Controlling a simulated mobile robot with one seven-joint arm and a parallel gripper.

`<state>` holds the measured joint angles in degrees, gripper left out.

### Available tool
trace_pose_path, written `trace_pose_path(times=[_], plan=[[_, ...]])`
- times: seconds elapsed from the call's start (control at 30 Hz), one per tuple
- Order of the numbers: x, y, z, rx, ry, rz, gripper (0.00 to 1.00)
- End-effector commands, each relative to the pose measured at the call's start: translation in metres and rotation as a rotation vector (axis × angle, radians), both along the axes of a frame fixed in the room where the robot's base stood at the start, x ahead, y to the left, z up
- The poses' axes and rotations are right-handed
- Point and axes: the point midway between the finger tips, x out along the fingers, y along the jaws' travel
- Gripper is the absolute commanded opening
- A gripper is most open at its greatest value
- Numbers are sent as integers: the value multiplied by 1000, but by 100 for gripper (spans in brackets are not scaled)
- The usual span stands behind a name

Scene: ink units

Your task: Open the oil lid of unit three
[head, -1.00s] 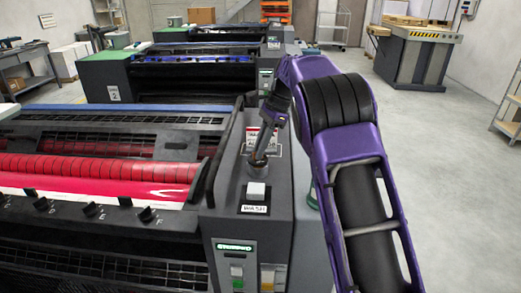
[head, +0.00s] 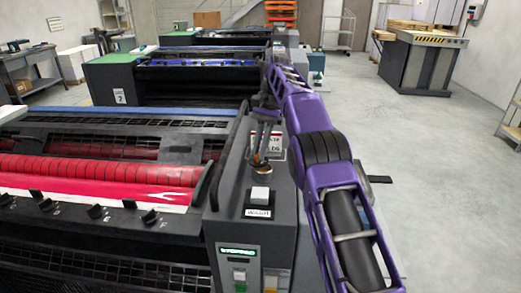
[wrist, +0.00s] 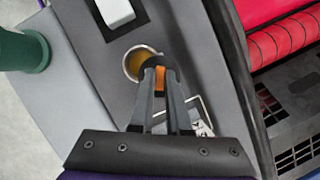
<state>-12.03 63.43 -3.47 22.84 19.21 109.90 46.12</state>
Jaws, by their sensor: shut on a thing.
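The nearest press unit (head: 228,200), with red rollers, has a round oil opening (head: 263,173) on its dark side housing; I cannot read a unit number on it. In the wrist view the metal-rimmed opening (wrist: 131,64) is partly uncovered and amber inside. My gripper (head: 261,156) points down over it. In the wrist view its fingertips (wrist: 160,72) are shut on the small dark oil lid (wrist: 172,76), at the opening's right edge. An orange patch shows between the fingers. The fingers hide part of the lid, so I cannot tell whether it still touches the rim.
A white push button (head: 260,194) sits on the housing just in front of the opening. A printed sign (head: 277,144) lies behind it, partly covered by my gripper. Unit 2 (head: 118,82) stands farther back. The grey floor on the right is open.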

Motion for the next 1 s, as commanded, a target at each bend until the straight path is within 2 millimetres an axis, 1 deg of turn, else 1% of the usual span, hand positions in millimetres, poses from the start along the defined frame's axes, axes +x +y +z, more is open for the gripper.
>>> trace_pose_path(times=[0.57,0.6,0.73,0.77,1.0], plan=[[0,0,0,-2,0,18,0],[0,0,0,-2,0,18,18],[0,0,0,-2,0,18,42],[0,0,0,-2,0,18,45],[0,0,0,-1,1,18,45]])
